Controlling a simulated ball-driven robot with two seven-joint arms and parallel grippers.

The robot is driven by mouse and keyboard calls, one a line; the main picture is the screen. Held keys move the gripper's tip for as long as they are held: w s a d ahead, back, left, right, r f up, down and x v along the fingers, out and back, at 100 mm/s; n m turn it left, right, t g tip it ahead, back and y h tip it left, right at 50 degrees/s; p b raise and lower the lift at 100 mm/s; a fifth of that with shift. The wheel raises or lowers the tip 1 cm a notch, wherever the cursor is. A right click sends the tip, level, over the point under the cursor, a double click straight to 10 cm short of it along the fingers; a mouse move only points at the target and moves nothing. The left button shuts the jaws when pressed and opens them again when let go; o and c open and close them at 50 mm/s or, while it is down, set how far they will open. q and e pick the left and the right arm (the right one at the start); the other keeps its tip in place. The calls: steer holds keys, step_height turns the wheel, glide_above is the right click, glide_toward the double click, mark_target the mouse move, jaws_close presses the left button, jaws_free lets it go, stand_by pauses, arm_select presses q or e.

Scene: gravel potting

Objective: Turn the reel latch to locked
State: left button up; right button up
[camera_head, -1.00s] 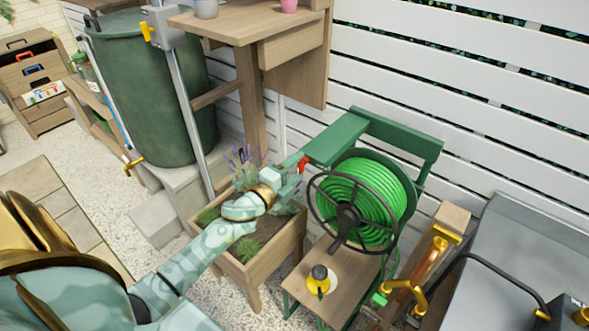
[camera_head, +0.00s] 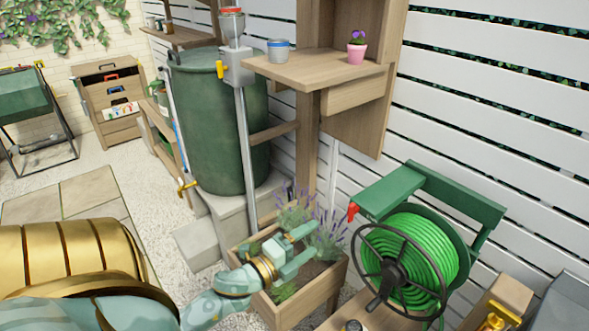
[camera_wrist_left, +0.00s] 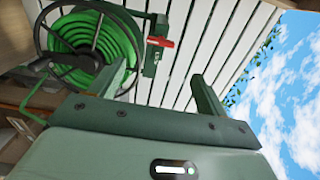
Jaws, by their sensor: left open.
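The hose reel (camera_head: 425,262) has a bright green hose, a dark spoked wheel and a green bracket, and it stands at the right in the head view. Its red latch (camera_head: 353,211) sits at the bracket's left end and hangs down. In the left wrist view the latch (camera_wrist_left: 160,42) is a red lever beside the reel (camera_wrist_left: 95,45). My left gripper (camera_head: 303,246) is open and empty, to the lower left of the latch and apart from it. Its two spread fingers show in the left wrist view (camera_wrist_left: 160,85). My right gripper is not in view.
A wooden planter (camera_head: 312,294) with lavender lies beneath my left gripper. A green barrel (camera_head: 215,130) and a wooden shelf (camera_head: 315,68) with a pink pot (camera_head: 356,50) stand behind. A white slatted fence (camera_head: 480,110) closes the back.

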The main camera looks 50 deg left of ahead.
arm_select(q)
steer(key=s, duration=0.3)
steer(key=shift+s+a, duration=0.15)
steer(key=shift+s, duration=0.25)
